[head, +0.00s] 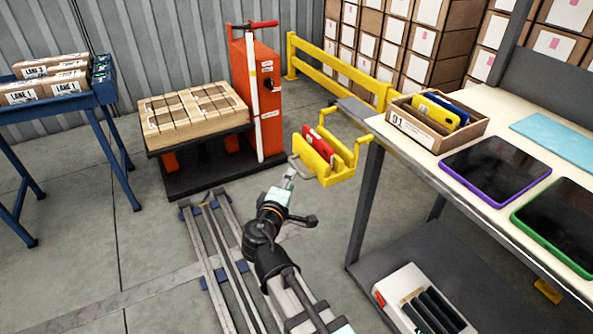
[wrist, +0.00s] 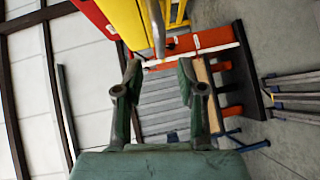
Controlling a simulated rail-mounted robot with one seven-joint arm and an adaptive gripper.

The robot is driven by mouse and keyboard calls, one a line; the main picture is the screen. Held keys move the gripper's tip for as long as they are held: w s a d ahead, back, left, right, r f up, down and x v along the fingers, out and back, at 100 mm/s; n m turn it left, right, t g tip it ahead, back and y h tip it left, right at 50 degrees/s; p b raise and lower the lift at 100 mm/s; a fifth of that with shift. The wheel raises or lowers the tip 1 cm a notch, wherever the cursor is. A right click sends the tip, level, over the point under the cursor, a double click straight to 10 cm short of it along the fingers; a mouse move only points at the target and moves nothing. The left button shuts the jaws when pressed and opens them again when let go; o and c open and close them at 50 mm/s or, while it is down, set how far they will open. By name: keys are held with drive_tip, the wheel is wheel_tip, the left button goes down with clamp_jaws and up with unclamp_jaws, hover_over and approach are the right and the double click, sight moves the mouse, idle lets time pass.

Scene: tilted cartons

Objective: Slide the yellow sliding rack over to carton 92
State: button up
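The yellow sliding rack (head: 338,172) hangs at the left end of the workbench and holds red items. A grey loop handle (head: 296,163) sticks out from its near left side. My gripper (head: 290,178) is close to that handle. In the wrist view my gripper (wrist: 158,68) is open, its fingers apart, with the grey handle (wrist: 157,28) just ahead of the gap between the tips. Yellow and red parts of the rack (wrist: 83,12) fill the top of that view. A carton marked 91 (head: 410,132) stands on the bench. No label 92 is readable.
The workbench (head: 480,205) carries tablets to the right, with a white box (head: 405,285) on its lower shelf. A red-orange stacker (head: 258,90) with a wooden load (head: 195,105) stands behind my arm. A yellow guard rail (head: 335,65) runs behind the rack.

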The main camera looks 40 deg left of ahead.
sight(296, 167)
drive_tip(key=x, duration=0.7)
drive_tip(key=shift+w+a+f+b, duration=0.1)
drive_tip(key=shift+w+b, duration=0.1)
drive_tip(key=shift+b, duration=0.2)
clamp_jaws()
